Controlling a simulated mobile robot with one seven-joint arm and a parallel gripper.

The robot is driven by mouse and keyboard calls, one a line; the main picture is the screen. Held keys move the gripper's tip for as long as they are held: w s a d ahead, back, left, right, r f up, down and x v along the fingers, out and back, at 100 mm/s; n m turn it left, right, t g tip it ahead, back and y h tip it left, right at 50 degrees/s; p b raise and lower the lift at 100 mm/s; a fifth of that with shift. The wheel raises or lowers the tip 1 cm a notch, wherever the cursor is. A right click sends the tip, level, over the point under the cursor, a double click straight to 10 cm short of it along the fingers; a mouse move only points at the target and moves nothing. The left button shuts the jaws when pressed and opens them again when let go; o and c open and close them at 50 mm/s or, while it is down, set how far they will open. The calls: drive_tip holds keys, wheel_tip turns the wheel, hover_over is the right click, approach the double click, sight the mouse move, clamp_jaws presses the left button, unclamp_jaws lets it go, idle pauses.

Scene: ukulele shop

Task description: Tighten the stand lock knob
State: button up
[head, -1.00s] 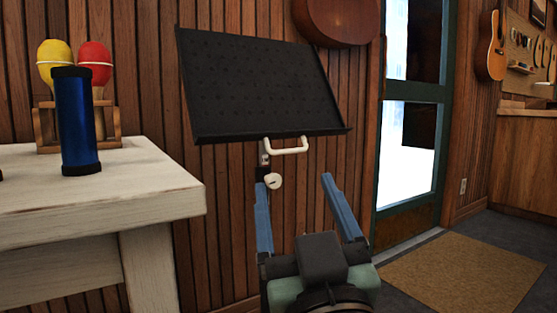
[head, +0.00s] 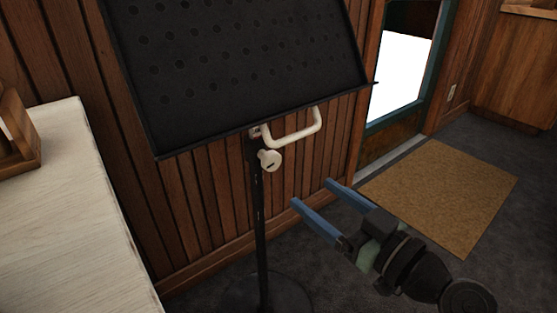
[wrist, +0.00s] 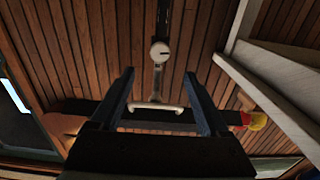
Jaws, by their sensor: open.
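The black music stand (head: 240,60) stands upright, with a perforated desk on a thin pole above a round base. A cream lock knob (head: 269,160) with a dark slot sits on the pole just under the desk. A cream bent handle (head: 296,130) is beside and above it. My gripper (head: 311,192) is open and empty, to the right of and below the knob, apart from it. In the wrist view the knob (wrist: 160,51) lies beyond the two blue fingers, about midway between them, and the handle (wrist: 157,107) crosses between the fingers.
A white table (head: 85,200) stands close on the left, with a wooden rack (head: 20,145) on it. A wood-panelled wall is behind the stand. A tan mat (head: 442,195) lies before the door at the right, and the floor there is clear.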

sight(274, 164)
drive_tip(key=b+x, duration=0.3)
drive_tip(key=x, duration=0.7)
drive_tip(key=shift+w+a, duration=0.2)
drive_tip(key=shift+w, duration=0.05)
clamp_jaws()
